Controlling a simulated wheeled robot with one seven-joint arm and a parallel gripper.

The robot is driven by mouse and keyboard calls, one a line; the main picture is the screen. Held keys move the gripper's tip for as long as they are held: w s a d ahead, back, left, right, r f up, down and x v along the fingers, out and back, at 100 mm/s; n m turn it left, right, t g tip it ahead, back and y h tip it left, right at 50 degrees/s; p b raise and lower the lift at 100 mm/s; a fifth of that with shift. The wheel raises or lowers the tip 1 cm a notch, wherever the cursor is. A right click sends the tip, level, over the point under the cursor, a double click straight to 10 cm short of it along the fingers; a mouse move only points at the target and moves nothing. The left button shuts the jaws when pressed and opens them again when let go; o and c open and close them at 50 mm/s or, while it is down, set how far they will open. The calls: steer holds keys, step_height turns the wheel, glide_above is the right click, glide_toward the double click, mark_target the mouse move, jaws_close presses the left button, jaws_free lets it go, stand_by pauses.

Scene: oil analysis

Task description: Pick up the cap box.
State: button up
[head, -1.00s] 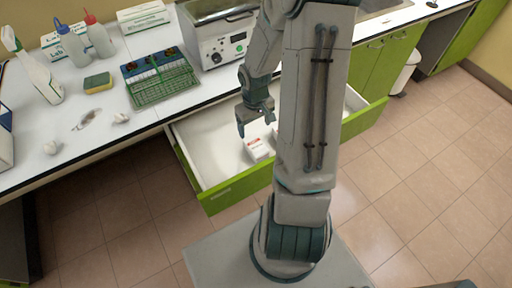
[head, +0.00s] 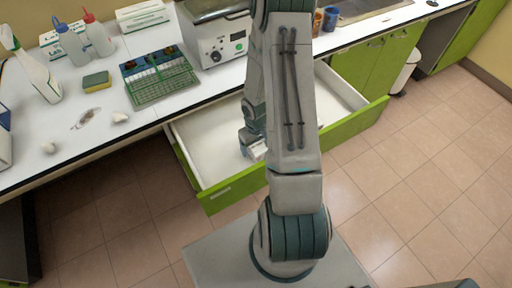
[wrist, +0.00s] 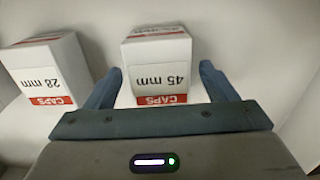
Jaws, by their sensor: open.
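Two white cap boxes with red bands lie in the open drawer. In the wrist view, the box marked 45 mm (wrist: 158,62) is ahead of my gripper (wrist: 160,82), with its near end between the two fingers. The box marked 28 mm (wrist: 45,70) is to its left, outside the left finger. My gripper is open, and a gap shows between the right finger and the 45 mm box. In the head view my gripper (head: 250,142) is low inside the drawer. A small part of a box (head: 257,152) shows beside it; my arm hides the rest.
The white counter (head: 60,135) above holds a green tube rack (head: 160,78), a water bath (head: 215,40), a sponge (head: 97,81) and bottles.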

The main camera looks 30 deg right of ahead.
steer(key=shift+f, duration=0.15)
steer(key=c, duration=1.1)
